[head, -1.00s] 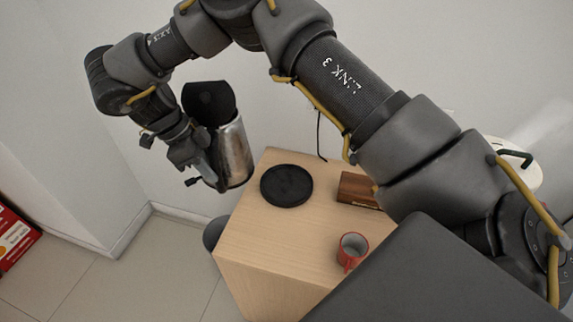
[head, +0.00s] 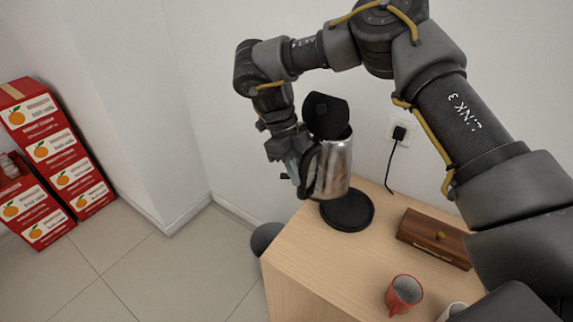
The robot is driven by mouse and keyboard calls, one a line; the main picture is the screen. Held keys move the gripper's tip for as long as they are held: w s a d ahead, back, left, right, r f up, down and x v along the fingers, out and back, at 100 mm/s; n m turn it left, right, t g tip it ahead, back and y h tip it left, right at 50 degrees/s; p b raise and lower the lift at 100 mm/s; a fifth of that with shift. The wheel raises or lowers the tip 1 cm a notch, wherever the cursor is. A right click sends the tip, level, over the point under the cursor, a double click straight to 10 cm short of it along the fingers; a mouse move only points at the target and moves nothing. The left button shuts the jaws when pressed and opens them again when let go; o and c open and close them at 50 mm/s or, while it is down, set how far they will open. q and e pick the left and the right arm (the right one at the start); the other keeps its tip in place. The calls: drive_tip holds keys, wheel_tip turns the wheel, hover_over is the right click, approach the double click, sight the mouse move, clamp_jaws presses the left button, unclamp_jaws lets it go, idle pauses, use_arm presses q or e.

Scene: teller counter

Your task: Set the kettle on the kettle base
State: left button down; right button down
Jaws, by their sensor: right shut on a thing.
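The kettle (head: 334,168) is a shiny metal jug with a black handle and a black lid standing open. My right gripper (head: 303,178) is shut on its handle, on the kettle's left side. The kettle base (head: 350,214) is a round black disc on the wooden counter. The kettle appears over the back left part of the base and hides some of it. I cannot tell whether the kettle's bottom touches the base. My left gripper is not in view.
A wooden box (head: 436,238) lies right of the base. A red mug (head: 404,293) and a white cup (head: 452,311) stand nearer the front. A plugged wall socket (head: 399,131) is behind the counter (head: 310,262). Orange-printed cartons (head: 48,150) are stacked at far left.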

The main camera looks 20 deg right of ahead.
sight(320, 165)
drive_tip(key=s+d+f+p, duration=0.3)
drive_tip(key=s+d+f, duration=0.1)
drive_tip(key=d+f, duration=0.4)
wheel_tip(320, 165, down, 3)
drive_tip(key=shift+d+r, duration=0.1)
drive_tip(key=shift+d, duration=0.25)
drive_tip(key=c, duration=1.3)
unclamp_jaws()
drive_tip(key=shift+a, duration=0.1)
drive_tip(key=b+v, duration=0.2)
drive_tip(key=v, duration=0.8)
drive_tip(key=shift+w+r, duration=0.15)
drive_tip(key=shift+r, duration=0.05)
drive_tip(key=shift+v, duration=0.8)
